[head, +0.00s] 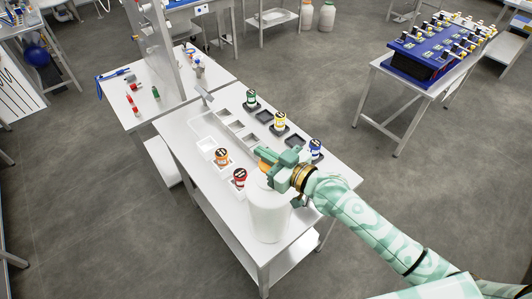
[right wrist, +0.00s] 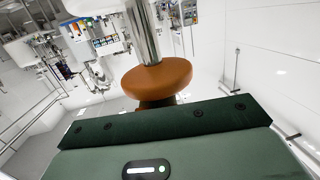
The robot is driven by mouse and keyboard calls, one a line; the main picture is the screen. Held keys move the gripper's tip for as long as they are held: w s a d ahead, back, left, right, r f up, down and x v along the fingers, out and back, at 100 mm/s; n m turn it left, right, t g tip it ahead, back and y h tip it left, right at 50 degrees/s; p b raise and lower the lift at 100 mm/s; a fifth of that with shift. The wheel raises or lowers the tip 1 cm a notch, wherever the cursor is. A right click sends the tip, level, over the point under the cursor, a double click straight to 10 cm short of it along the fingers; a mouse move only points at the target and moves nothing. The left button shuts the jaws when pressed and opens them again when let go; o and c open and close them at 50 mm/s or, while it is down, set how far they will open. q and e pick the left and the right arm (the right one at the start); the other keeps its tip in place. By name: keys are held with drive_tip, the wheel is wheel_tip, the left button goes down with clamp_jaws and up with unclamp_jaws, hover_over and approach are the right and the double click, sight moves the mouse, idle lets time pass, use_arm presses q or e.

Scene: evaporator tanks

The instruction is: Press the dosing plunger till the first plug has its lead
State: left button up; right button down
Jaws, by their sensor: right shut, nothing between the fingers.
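My right gripper (head: 264,155) is shut and empty at the top of the white dosing canister (head: 268,217), at the table's near end. An orange plunger knob (head: 265,165) shows partly beneath the gripper. In the right wrist view the orange-brown knob (right wrist: 158,76) sits on a metal rod, close beyond my green gripper body (right wrist: 170,135); I cannot tell if they touch. An orange plug (head: 221,157) and a red plug (head: 239,178) stand at the white tray's near side. Whether either holds lead cannot be made out. My left gripper is out of view.
Green (head: 251,99), yellow (head: 279,121) and blue (head: 315,148) capped plugs stand along the table's right side with dark square holders. The white tray (head: 204,127) has several compartments. A blue battery rack (head: 437,47) stands on another table at the right.

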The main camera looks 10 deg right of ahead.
drive_tip(key=v, duration=0.1)
drive_tip(key=b+v, duration=0.1)
drive_tip(key=shift+s+d+r, duration=0.15)
drive_tip(key=shift+s+r, duration=0.1)
drive_tip(key=shift+r, duration=0.1)
use_arm(q)
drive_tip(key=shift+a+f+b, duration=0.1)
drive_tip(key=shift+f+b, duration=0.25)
drive_tip(key=shift+b, duration=0.1)
use_arm(e)
drive_tip(key=v, duration=0.6)
drive_tip(key=shift+s+d+r, duration=0.2)
drive_tip(key=shift+s+r, duration=0.05)
drive_tip(key=shift+r, duration=0.05)
drive_tip(key=shift+d, duration=0.1)
